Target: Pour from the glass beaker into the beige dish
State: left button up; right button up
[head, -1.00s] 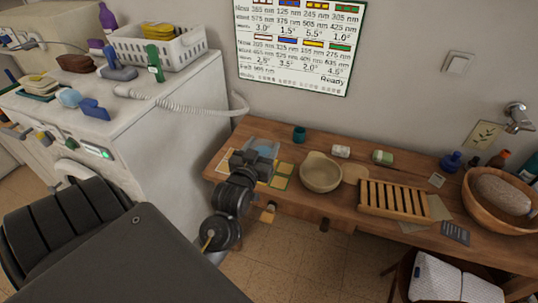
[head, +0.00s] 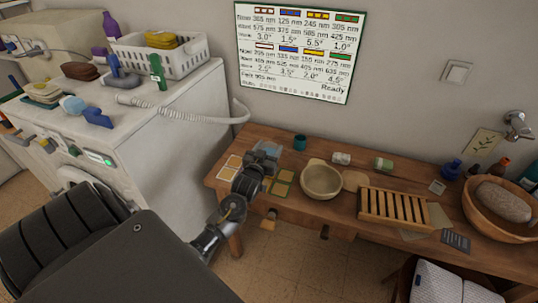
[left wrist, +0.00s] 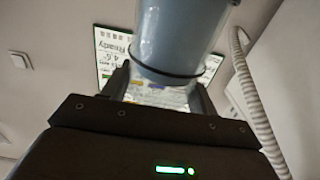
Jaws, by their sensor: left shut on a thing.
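The glass beaker (head: 270,148) is a clear, bluish vessel above the left end of the wooden bench. My left gripper (head: 259,160) is shut on it and partly hides it in the head view. In the left wrist view the beaker (left wrist: 175,38) fills the upper middle, between the dark fingers; its contents cannot be made out. The beige dish (head: 321,183) is a round bowl with a side lug, standing on the bench to the right of my left gripper and apart from the beaker. My right gripper is not in view.
Coloured square cards (head: 283,182) lie left of the dish. A teal cup (head: 300,142) stands behind. A wooden slatted rack (head: 393,206) and a large wooden bowl (head: 510,228) are to the right. A white machine (head: 165,135) stands left of the bench.

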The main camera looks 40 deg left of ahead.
aim_at(271, 151)
pick_arm(q)
jog(key=shift+w+a+f, duration=0.15)
jog(key=shift+w+f, duration=0.1)
jog(key=shift+f, duration=0.05)
jog(key=shift+w+a+f+p, duration=0.15)
jog(key=shift+f+p, duration=0.3)
jog(key=shift+f, duration=0.65)
jog(key=shift+w+f, duration=0.1)
jog(key=shift+f, duration=0.4)
jog(key=shift+f, duration=0.2)
jog(key=o, duration=1.1)
